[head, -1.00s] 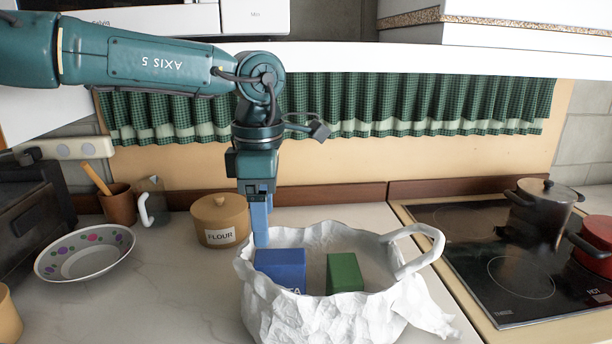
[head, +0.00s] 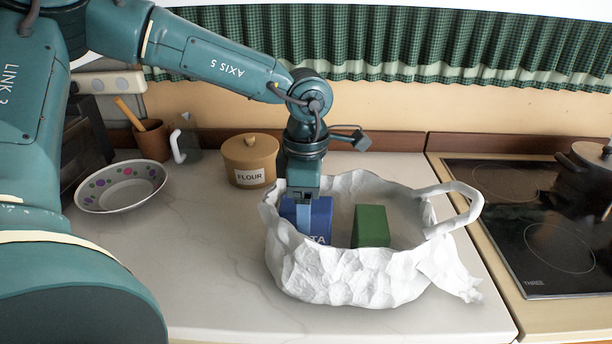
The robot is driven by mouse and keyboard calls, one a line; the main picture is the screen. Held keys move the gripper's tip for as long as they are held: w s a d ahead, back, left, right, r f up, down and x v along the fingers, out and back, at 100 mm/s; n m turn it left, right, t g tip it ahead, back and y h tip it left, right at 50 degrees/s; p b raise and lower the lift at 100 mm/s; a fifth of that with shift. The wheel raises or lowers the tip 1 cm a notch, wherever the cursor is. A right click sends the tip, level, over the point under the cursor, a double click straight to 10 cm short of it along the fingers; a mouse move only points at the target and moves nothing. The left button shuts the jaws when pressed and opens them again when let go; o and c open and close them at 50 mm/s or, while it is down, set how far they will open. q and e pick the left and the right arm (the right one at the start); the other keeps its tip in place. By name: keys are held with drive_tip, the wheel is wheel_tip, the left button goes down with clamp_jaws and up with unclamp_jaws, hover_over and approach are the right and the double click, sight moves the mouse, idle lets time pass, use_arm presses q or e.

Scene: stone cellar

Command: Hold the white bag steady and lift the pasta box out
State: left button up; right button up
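The white bag (head: 345,280) stands open and crumpled on the counter, with one looped handle (head: 470,205) showing on its right. Inside it at the left is the blue pasta box (head: 321,215), with "TA" readable and its lower part hidden by the bag. My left gripper (head: 304,218) reaches down into the bag at the pasta box. One light blue finger shows against the box's near face; the other finger is hidden, so I cannot tell whether it grips. My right gripper is not in view.
A green box (head: 370,227) stands in the bag to the right of the pasta box. A flour jar (head: 249,162) is behind the bag at the left, and a spotted bowl (head: 121,186) is farther left. A stove (head: 545,235) with a dark pot (head: 588,180) is at the right.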

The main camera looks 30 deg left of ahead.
use_arm(q)
drive_tip(key=shift+f, duration=0.95)
